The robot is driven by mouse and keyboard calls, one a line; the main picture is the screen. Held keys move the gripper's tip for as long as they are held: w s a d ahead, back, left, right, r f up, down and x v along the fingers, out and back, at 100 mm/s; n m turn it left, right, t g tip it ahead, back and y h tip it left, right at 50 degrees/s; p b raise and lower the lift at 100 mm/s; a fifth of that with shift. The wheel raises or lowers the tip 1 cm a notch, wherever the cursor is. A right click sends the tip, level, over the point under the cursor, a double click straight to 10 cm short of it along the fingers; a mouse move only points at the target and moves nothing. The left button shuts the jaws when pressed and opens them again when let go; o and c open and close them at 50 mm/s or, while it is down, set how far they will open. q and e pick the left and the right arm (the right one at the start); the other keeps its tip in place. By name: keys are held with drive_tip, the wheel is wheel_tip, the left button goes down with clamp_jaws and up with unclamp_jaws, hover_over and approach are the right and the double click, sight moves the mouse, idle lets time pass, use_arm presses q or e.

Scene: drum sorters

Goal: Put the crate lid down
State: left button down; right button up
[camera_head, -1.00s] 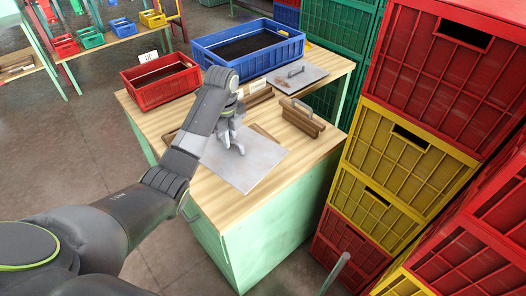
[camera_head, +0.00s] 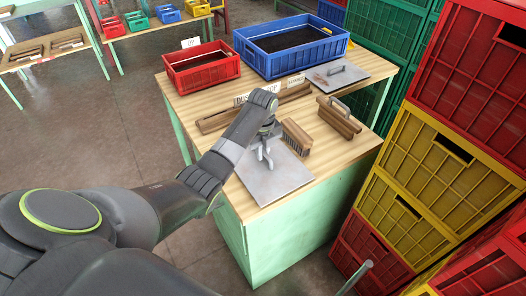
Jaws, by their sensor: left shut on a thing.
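The crate lid (camera_head: 283,181) is a flat grey plate at the near end of the wooden-topped table. My left gripper (camera_head: 264,157) is above the middle of the lid, shut on its handle, which the fingers mostly hide. The lid looks level; I cannot tell whether it touches the table top or hangs just above it. A second grey lid (camera_head: 350,74) with a raised handle lies at the back right of the table. My right gripper is not in view.
A bristled brush (camera_head: 297,138) is close behind the lid, and a brown block with a handle (camera_head: 339,117) is farther right. A red crate (camera_head: 203,70) and a blue crate (camera_head: 292,50) stand at the back. Stacked crates (camera_head: 425,160) rise on the right.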

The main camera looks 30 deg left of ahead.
use_arm(q)
drive_tip(key=shift+f, duration=0.2)
drive_tip(key=shift+f, duration=0.15)
drive_tip(key=c, duration=1.5)
unclamp_jaws()
drive_tip(key=shift+o, duration=0.2)
wheel_tip(320, 180, up, 6)
drive_tip(key=shift+w+r+b, duration=0.1)
drive_tip(key=shift+r+b, duration=0.05)
drive_tip(key=shift+b, duration=0.25)
wheel_tip(320, 180, up, 5)
drive_tip(key=p, duration=0.2)
drive_tip(key=shift+p, duration=0.4)
drive_tip(key=shift+r+p, duration=0.55)
